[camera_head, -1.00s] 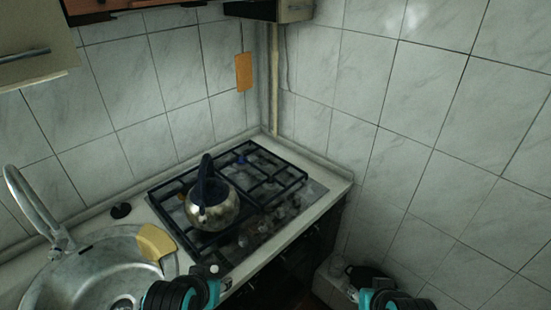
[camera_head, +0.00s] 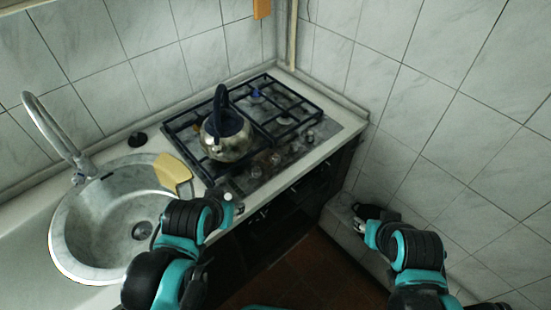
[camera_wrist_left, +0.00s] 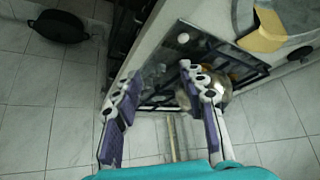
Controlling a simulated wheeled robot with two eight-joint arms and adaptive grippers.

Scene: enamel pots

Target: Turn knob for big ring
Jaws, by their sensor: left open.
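The gas stove (camera_head: 335,130) has a row of small knobs (camera_head: 276,159) along its front right side, worn and hard to tell apart. It also shows in the left wrist view (camera_wrist_left: 200,43), with dim knobs near the left fingertip. The big ring cannot be picked out. A metal kettle (camera_head: 228,147) with a dark handle stands on the black grate. My left gripper (camera_head: 232,203) is near the stove's front left corner. In the left wrist view it is open and empty (camera_wrist_left: 160,74). My right gripper (camera_head: 360,226) is low at the right, away from the stove; its jaws are unclear.
A round sink (camera_head: 80,235) with a tap (camera_head: 50,125) is at the left. A yellow item (camera_head: 172,170) lies between sink and stove. A black pan (camera_wrist_left: 60,26) lies low by the right wall. Tiled walls close off the back and right. Floor in front is clear.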

